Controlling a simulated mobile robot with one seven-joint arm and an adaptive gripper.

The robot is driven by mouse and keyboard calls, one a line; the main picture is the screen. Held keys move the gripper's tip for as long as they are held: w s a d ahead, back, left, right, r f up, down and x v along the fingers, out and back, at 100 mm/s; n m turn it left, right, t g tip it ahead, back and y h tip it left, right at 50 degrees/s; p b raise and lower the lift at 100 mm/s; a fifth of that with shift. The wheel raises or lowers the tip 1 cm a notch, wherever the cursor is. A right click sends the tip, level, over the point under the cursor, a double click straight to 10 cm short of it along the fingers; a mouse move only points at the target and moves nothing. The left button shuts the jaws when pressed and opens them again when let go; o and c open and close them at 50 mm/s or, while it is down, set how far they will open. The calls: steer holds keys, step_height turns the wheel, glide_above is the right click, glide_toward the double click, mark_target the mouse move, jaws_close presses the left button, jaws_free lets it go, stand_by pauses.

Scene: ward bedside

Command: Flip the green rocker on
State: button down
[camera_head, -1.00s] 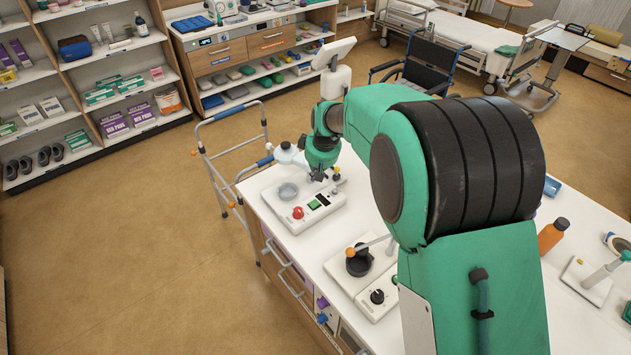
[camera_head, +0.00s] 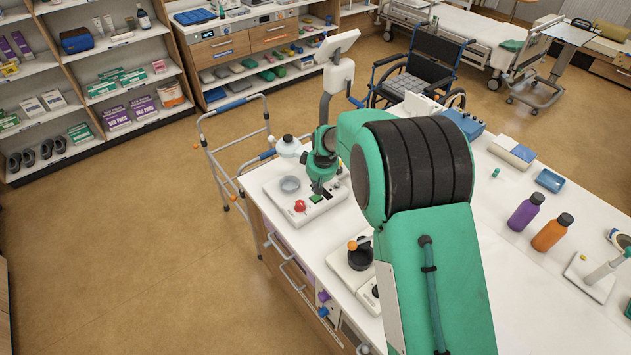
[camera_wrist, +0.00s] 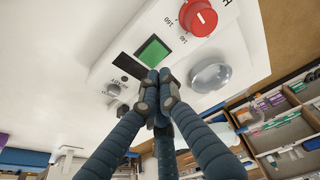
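The green rocker (camera_wrist: 153,50) is a square green key set in a white device panel (camera_wrist: 112,57), beside a dark window. In the head view my gripper (camera_head: 318,188) points down over the panel, right by the rocker.
A white bottle (camera_head: 288,146) stands behind the panel. A second device with a black joystick base (camera_head: 360,253) is nearer.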

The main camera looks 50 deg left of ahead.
steer(key=shift+w+f, duration=0.15)
steer(key=shift+f, duration=0.35)
steer(key=shift+w+f+g+b, duration=0.35)
steer(key=shift+f+g+b, duration=0.1)
steer(key=shift+f+g, duration=0.15)
steer(key=shift+r, duration=0.1)
steer(key=shift+s, duration=0.1)
steer(key=shift+s+r, duration=0.15)
steer(key=shift+s, duration=0.6)
steer(key=shift+r, duration=0.1)
